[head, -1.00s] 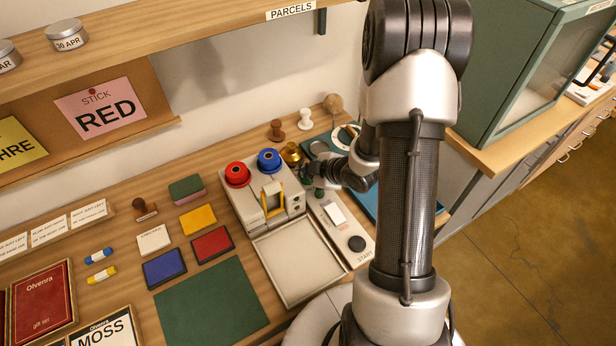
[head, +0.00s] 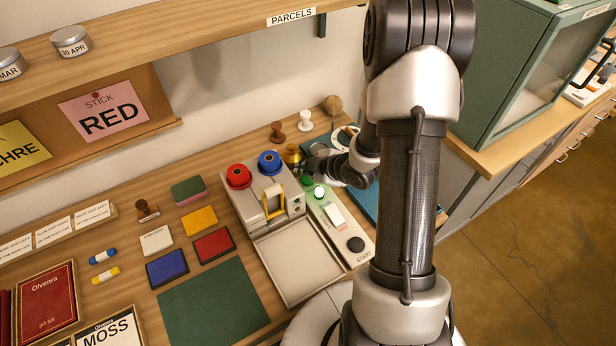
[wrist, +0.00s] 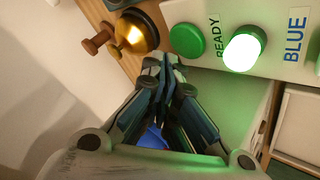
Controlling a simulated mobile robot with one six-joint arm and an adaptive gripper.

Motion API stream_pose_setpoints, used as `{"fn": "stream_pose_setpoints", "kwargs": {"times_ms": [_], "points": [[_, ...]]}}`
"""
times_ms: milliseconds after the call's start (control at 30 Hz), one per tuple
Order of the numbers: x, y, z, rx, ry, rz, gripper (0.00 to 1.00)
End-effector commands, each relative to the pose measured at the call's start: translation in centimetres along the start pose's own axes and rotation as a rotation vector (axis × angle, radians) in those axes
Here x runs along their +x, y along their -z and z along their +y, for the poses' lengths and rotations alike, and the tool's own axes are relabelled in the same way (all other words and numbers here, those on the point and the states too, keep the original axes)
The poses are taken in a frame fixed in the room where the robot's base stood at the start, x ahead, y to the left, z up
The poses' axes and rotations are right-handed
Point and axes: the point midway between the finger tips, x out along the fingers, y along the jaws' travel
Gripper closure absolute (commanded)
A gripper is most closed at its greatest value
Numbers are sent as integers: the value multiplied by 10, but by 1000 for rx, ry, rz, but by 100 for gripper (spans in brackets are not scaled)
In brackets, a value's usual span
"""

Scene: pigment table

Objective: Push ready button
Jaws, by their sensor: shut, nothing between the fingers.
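The green ready button (wrist: 187,41) is a round cap on a pale control panel (wrist: 255,15), beside the printed word READY. A lamp (wrist: 242,52) on the other side of the word glows bright green-white. In the head view the button (head: 307,182) and the lit lamp (head: 319,191) sit near the panel's far end. My gripper (wrist: 164,66) is shut and empty, its tips just beside the button in the wrist view. In the head view my gripper (head: 310,169) is small and partly hidden by my wrist; I cannot tell its exact height above the panel.
A machine with a red spool (head: 238,176) and a blue spool (head: 269,162) stands left of the panel. A brass pot (wrist: 134,33) is near the button. A black START button (head: 356,243) is at the panel's near end. A green cabinet (head: 510,75) stands right.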

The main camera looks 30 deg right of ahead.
Motion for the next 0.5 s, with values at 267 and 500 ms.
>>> {"fn": "stream_pose_setpoints", "kwargs": {"times_ms": [267,500], "points": [[-22,16,16,-2,-1,0,100],[-38,27,28,0,-1,0,100]]}}
